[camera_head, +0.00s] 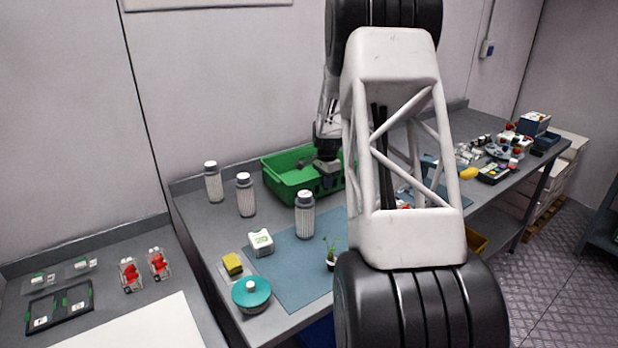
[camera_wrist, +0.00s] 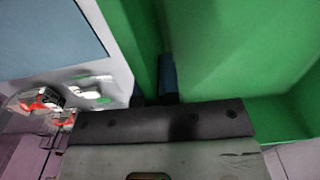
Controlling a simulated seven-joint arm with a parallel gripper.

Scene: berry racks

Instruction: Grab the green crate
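The green crate (camera_head: 285,190) is an open, empty-looking box at the back of the grey workbench, left of my arm in the head view. Its right part is hidden by my arm. My gripper (camera_head: 326,166) points down at the crate's right part. In the wrist view, a crate wall (camera_wrist: 133,32) runs down between the two dark fingers of my gripper (camera_wrist: 153,88), one on each side and close against it. The gripper looks shut on this wall. The crate appears to rest on the bench.
Grey-white bottles (camera_head: 246,196) stand left and in front of the crate. A blue mat (camera_head: 290,262) carries a small plant (camera_head: 331,254). A teal round container (camera_head: 251,294), a yellow sponge (camera_head: 232,263) and a white device (camera_head: 260,242) sit nearer. The bench's right end is cluttered.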

